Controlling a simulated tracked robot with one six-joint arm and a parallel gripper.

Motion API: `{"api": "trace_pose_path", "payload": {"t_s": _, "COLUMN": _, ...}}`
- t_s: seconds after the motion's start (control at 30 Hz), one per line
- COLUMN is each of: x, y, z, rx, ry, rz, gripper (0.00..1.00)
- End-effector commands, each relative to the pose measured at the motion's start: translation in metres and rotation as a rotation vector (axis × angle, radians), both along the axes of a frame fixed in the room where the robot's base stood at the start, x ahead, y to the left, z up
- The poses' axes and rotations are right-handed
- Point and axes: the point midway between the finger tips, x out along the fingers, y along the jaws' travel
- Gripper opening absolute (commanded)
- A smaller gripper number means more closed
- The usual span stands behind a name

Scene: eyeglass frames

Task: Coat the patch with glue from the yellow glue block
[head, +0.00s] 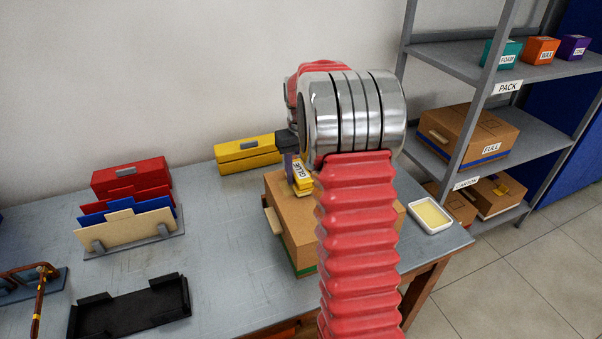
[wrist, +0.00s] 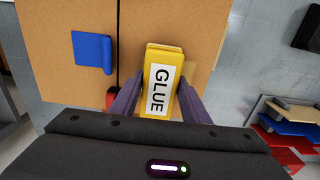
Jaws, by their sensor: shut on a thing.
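My gripper (wrist: 158,100) is shut on the yellow glue block (wrist: 162,58), one purple finger on each side. The block's white label reads GLUE. In the head view the block (head: 303,184) shows just left of my red arm, over a cardboard box (head: 293,232). In the wrist view the box top (wrist: 55,45) lies behind the block; whether they touch cannot be told. A paler tan area (wrist: 189,77) shows beside the block, partly hidden by it; I cannot tell whether it is the patch. A blue piece (wrist: 92,50) lies on the box, left of the block.
A white tray with pale yellow content (head: 432,215) sits at the table's right end. A yellow case (head: 247,153), a folder rack (head: 150,249) and a black tray (head: 130,310) stand to the left. Shelves (head: 445,52) stand at right. The table middle is clear.

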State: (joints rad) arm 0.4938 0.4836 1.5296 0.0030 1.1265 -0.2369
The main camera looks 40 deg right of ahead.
Motion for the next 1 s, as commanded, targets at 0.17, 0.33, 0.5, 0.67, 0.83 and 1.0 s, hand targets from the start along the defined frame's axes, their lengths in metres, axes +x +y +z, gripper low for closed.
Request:
{"api": "trace_pose_path", "payload": {"t_s": 0.17, "x": 0.003, "y": 0.009, "z": 0.000, "rx": 0.000, "ry": -0.001, "rz": 0.002, "gripper": 0.17}}
{"api": "trace_pose_path", "payload": {"t_s": 0.33, "x": 0.005, "y": 0.020, "z": -0.001, "rx": 0.000, "ry": 0.000, "rz": 0.002, "gripper": 0.17}}
{"api": "trace_pose_path", "payload": {"t_s": 0.5, "x": 0.008, "y": 0.029, "z": -0.002, "rx": 0.000, "ry": 0.000, "rz": 0.001, "gripper": 0.17}}
{"api": "trace_pose_path", "payload": {"t_s": 0.67, "x": 0.008, "y": 0.032, "z": -0.002, "rx": 0.000, "ry": 0.000, "rz": 0.000, "gripper": 0.17}}
{"api": "trace_pose_path", "payload": {"t_s": 0.83, "x": 0.008, "y": 0.031, "z": -0.002, "rx": 0.000, "ry": 0.000, "rz": 0.000, "gripper": 0.17}}
{"api": "trace_pose_path", "payload": {"t_s": 1.0, "x": 0.009, "y": 0.035, "z": -0.002, "rx": 0.000, "ry": 0.000, "rz": 0.001, "gripper": 0.17}}
